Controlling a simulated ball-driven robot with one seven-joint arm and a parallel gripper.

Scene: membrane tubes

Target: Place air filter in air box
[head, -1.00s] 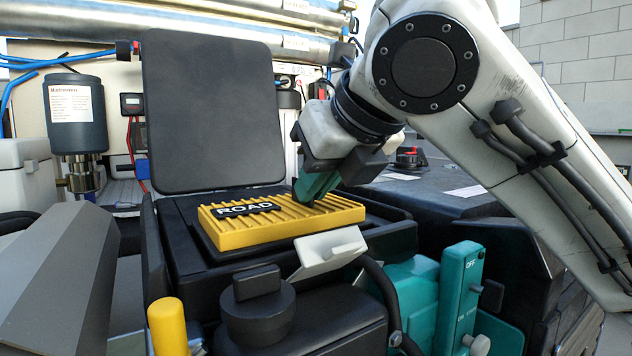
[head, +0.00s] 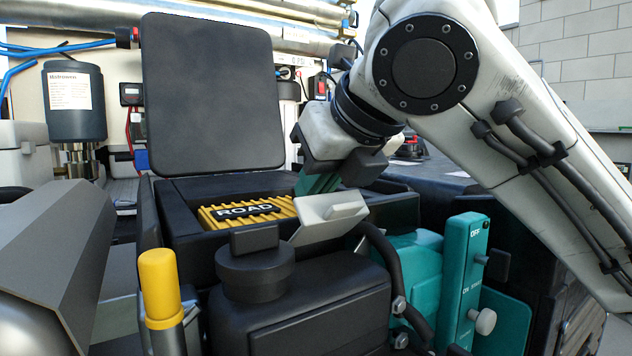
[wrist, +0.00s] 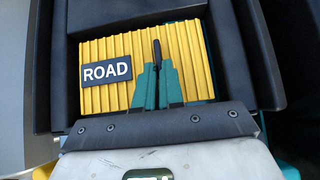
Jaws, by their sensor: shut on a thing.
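The yellow ribbed air filter (head: 285,206) with a black "ROAD" label lies inside the black open air box (head: 190,192). In the head view the box's front parts and a grey latch hide its lower and right portions. In the wrist view the filter (wrist: 100,103) lies roughly square within the dark box walls. My gripper (wrist: 157,76) has its teal fingers shut on a thin dark grip on top of the filter. In the head view only part of the teal fingers shows, above the box. Whether the filter touches the box floor is hidden.
The box's black lid (head: 212,95) stands open behind it. A grey latch (head: 328,215), a black cap (head: 255,262) and a yellow-topped post (head: 159,285) stand in front. A teal switch unit (head: 462,275) is at the right, a grey cylinder (head: 75,105) at the back left.

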